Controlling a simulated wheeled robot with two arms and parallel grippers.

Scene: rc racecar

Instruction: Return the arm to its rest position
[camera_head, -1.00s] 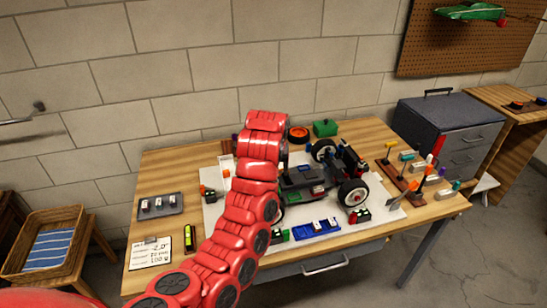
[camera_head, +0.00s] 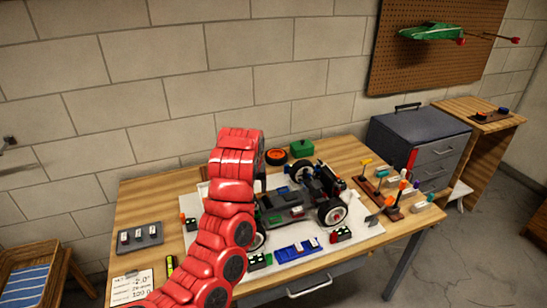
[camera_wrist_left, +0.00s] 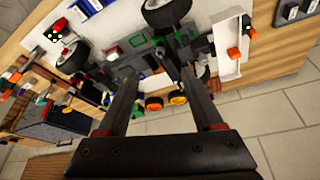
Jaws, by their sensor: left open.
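My left arm, red and segmented, rises from the bottom of the head view and bends over the workbench (camera_head: 150,195). Its hand points away from the camera, so the fingers are mostly hidden there. In the wrist view my left gripper (camera_wrist_left: 160,75) is open, with two dark fingers apart and nothing held between them. The RC car chassis (camera_head: 283,208), with black tyres, stands on a white mat (camera_head: 352,232) just right of the arm. It also shows beyond the fingertips in the wrist view. My right gripper is in neither view.
A grey tray (camera_head: 140,238) lies left of the arm. A blue tray (camera_head: 297,250) is in front of the car, and a tool rack (camera_head: 392,203) stands at right. An orange ring (camera_head: 277,157) and green box (camera_head: 301,148) are behind. A drawer cabinet (camera_head: 420,145) stands beyond.

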